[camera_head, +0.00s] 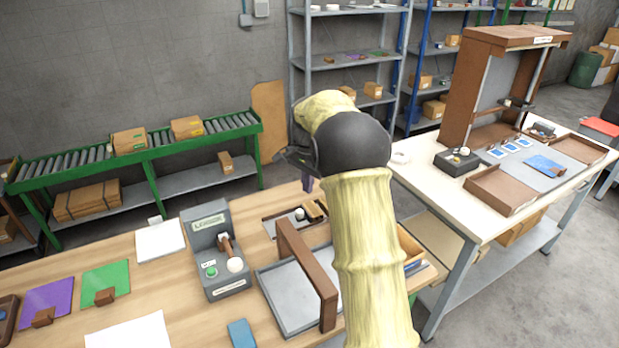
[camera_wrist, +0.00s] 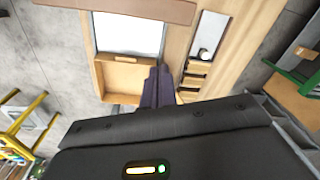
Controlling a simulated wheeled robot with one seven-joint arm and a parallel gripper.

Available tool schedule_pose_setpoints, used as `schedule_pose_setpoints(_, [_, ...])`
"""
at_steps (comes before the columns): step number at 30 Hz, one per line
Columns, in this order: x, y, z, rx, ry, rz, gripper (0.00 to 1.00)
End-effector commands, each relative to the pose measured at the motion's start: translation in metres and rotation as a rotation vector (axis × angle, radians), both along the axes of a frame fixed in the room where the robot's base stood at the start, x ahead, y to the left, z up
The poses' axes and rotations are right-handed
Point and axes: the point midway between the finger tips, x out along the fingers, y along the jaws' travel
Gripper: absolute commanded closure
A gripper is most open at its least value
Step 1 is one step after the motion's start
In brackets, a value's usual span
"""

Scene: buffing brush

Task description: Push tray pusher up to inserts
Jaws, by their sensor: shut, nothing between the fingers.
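A grey tray (camera_head: 280,298) lies on the near wooden table, with a brown bar-shaped pusher (camera_head: 306,272) standing across it. In the wrist view the pusher (camera_wrist: 150,10) runs along the top edge, over the pale tray floor (camera_wrist: 128,36). My gripper (camera_wrist: 157,82) has its dark fingers together and empty, above the table between a wooden box (camera_wrist: 118,78) and a slotted fixture (camera_wrist: 196,72). In the head view the dark fingers (camera_head: 308,183) show only partly beside my arm. My arm hides the tray's right side. I cannot make out any inserts clearly.
A grey device with a green button (camera_head: 211,271) and a white knob stands left of the tray. A blue block (camera_head: 242,333) lies in front. Purple (camera_head: 47,298) and green (camera_head: 105,279) plates lie at left. A second table (camera_head: 440,190) stands at right.

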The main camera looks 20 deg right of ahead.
Motion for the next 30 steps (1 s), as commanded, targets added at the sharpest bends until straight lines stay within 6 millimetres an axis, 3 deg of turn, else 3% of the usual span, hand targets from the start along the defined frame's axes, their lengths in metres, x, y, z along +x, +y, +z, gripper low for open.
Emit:
schedule_pose_setpoints(8, [-0.050,0.022,-0.003,-0.019,-0.032,0.213,1.00])
schedule_pose_setpoints(20, [-0.169,0.057,-0.026,-0.079,-0.098,0.644,1.00])
schedule_pose_setpoints(26, [-0.221,0.068,-0.056,-0.108,-0.119,0.810,1.00])
schedule_pose_setpoints(30, [-0.253,0.073,-0.093,-0.128,-0.134,0.907,1.00])
